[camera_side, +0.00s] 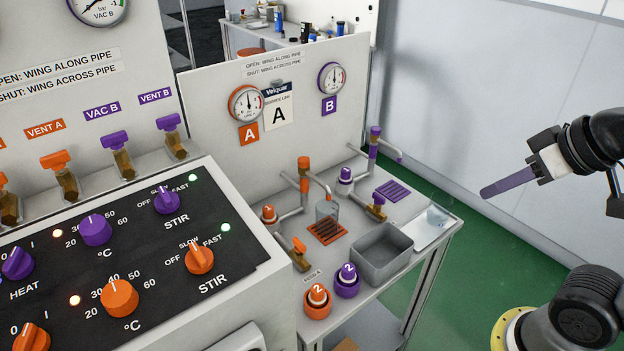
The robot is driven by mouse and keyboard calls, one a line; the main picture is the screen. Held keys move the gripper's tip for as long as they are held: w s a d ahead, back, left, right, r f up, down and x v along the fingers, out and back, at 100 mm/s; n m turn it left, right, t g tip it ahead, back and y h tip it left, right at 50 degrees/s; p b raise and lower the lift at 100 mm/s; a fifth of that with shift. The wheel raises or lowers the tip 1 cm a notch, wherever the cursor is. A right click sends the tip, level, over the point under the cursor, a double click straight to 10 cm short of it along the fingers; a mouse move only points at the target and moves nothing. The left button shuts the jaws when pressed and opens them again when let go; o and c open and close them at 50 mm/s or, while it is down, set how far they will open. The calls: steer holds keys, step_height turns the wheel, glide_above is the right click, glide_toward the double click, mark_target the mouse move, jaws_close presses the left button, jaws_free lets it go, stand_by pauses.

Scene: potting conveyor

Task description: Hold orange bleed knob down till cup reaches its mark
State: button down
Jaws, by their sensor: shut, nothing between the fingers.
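An orange-capped knob (269,213), which looks like the orange bleed knob, stands on the bench left of the orange-banded pipe (304,175). A small clear cup (327,211) stands on the orange grate (327,232) below that pipe's spout. Its mark and any liquid level are too small to make out. My gripper (484,193) is in the air at the right, its fingers shut and empty, pointing left. It is well apart from the knob and the cup.
A purple-capped knob (345,175) and purple grate (391,191) stand behind. A grey bin (381,255), orange button (318,296) and purple button (347,281) are in front. The orange wing valve (299,247) is near the knob. The control panel (130,265) fills the left foreground.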

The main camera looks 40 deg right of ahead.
steer(key=w+r+m+t, duration=0.3)
steer(key=w+r, duration=0.6)
steer(key=w, duration=0.4)
steer(key=m+y, duration=0.1)
steer(key=m, duration=0.2)
glide_above(306, 162)
step_height(306, 162, down, 11)
steer(key=shift+g, duration=0.4)
steer(key=shift+f, duration=0.1)
steer(key=shift+f, duration=4.35)
